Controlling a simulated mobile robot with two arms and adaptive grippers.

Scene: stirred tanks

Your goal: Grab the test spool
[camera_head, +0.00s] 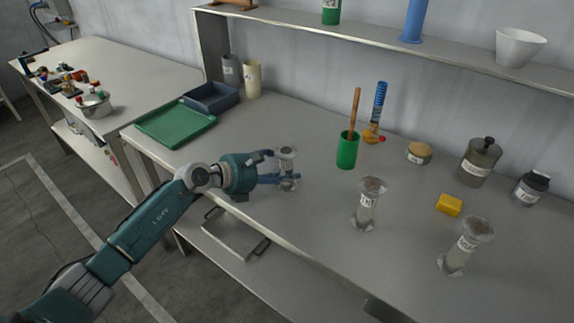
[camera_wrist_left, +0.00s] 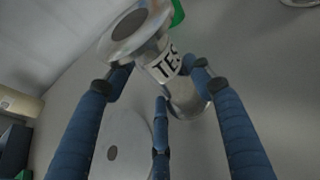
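The test spool (camera_head: 287,168) is a grey, waisted spool with wide end flanges and a white label. It stands near the front edge of the workbench (camera_head: 322,215). In the left wrist view the blue fingers of my left gripper (camera_wrist_left: 158,72) bend inward against both sides of the neck, with the third finger below. My right gripper is not in view.
Two similar labelled spools (camera_head: 368,203) (camera_head: 467,247) stand to the right. A green tray (camera_head: 175,123) lies at the left. A shelf (camera_head: 370,40) runs above the bench.

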